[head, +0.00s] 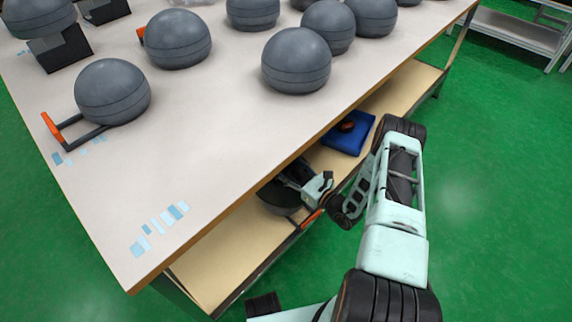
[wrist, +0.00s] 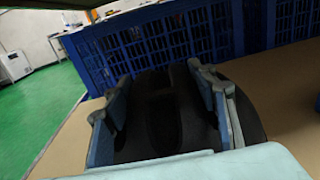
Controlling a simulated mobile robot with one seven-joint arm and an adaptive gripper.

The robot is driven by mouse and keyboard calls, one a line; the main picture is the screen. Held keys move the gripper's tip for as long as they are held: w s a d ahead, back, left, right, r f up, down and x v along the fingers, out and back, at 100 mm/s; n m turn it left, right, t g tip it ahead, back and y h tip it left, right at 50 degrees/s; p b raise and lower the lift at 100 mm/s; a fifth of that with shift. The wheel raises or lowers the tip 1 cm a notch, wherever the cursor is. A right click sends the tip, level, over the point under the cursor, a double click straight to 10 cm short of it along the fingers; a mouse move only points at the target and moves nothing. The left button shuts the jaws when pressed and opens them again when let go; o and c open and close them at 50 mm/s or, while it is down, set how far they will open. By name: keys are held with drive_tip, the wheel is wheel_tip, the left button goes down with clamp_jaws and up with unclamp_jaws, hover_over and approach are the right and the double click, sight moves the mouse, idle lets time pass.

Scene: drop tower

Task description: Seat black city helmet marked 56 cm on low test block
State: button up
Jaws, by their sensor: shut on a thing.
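My gripper (head: 303,182) reaches under the tabletop over the lower shelf. In the wrist view its fingers (wrist: 163,108) are on either side of a dark, rounded, grooved shell, which looks like the black helmet (wrist: 160,115), and are shut on it. In the head view a dark round form (head: 280,197) shows beside the gripper, partly hidden by the tabletop edge. An orange-ended bar (head: 311,218) lies at its front. I cannot tell whether the helmet rests on a block or the shelf. No 56 cm mark is readable.
Several grey domes, one a grey dome with an orange-handled frame (head: 113,92), stand on the tabletop (head: 200,130). A blue crate (wrist: 160,45) stands close beyond the gripper; the head view shows a blue container (head: 350,140) with a dark red item. Green floor lies right.

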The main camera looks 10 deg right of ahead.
wheel_tip(320, 180, down, 8)
drive_tip(key=b, duration=0.5)
drive_tip(key=shift+f, duration=0.8)
idle(0.6)
drive_tip(key=o, duration=1.9)
drive_tip(key=shift+o, duration=0.2)
drive_tip(key=shift+s, duration=0.1)
drive_tip(key=c, duration=0.4)
drive_tip(key=shift+o, duration=0.2)
drive_tip(key=shift+r, duration=0.1)
